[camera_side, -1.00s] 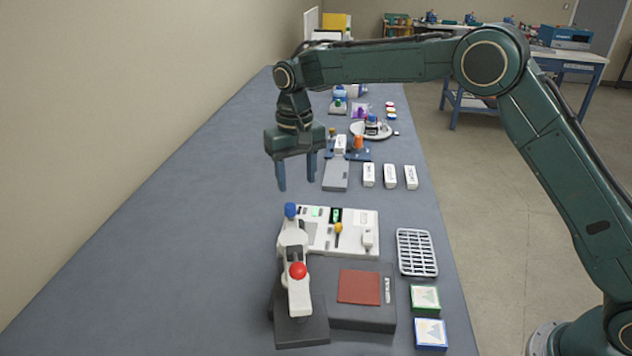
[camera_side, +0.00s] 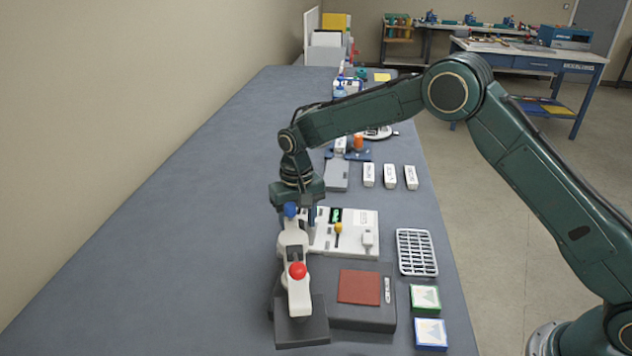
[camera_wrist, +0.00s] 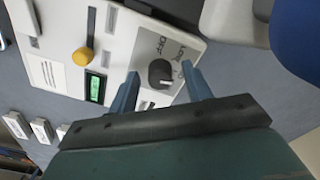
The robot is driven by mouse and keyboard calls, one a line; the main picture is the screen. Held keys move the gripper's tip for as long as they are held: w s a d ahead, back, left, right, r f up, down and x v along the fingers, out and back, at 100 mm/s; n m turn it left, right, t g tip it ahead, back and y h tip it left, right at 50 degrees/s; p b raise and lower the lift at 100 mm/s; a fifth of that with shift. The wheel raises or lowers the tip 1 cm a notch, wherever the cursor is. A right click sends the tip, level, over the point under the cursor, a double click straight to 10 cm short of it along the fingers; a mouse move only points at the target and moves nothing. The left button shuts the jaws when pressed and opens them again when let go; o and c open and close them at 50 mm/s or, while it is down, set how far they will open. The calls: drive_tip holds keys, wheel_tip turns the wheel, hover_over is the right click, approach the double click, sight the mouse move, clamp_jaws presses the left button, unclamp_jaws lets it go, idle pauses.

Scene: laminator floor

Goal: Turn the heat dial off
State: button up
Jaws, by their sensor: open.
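The heat dial (camera_wrist: 161,74) is a round black knob on the white control panel (camera_wrist: 67,20). In the wrist view my gripper (camera_wrist: 160,82) is open, with one blue finger on each side of the dial. I cannot tell whether the fingers touch it. The dial's pointer lies near printed lettering, and its exact setting is hard to read. In the side view the white panel (camera_side: 362,225) lies on the grey bench, and my gripper (camera_side: 296,215) is low over its left part, hiding the dial. A yellow-knobbed lever (camera_wrist: 83,56) and a green display (camera_wrist: 96,88) are also on the panel.
A white press arm with a red knob (camera_side: 297,270) and blue knob (camera_side: 290,209) stands close in front of my gripper. A wire rack (camera_side: 416,252) and small cards lie to the right. White blocks (camera_side: 390,176) lie behind. The bench's left side is clear.

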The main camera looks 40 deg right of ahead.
drive_tip(key=shift+f, duration=0.1)
drive_tip(key=c, duration=1)
drive_tip(key=shift+o, duration=0.2)
drive_tip(key=shift+n, duration=0.4)
drive_tip(key=n, duration=0.9)
drive_tip(key=shift+n, duration=0.4)
drive_tip(key=n, duration=0.4)
drive_tip(key=shift+w, duration=0.1)
drive_tip(key=n, duration=0.5)
drive_tip(key=shift+n, duration=0.3)
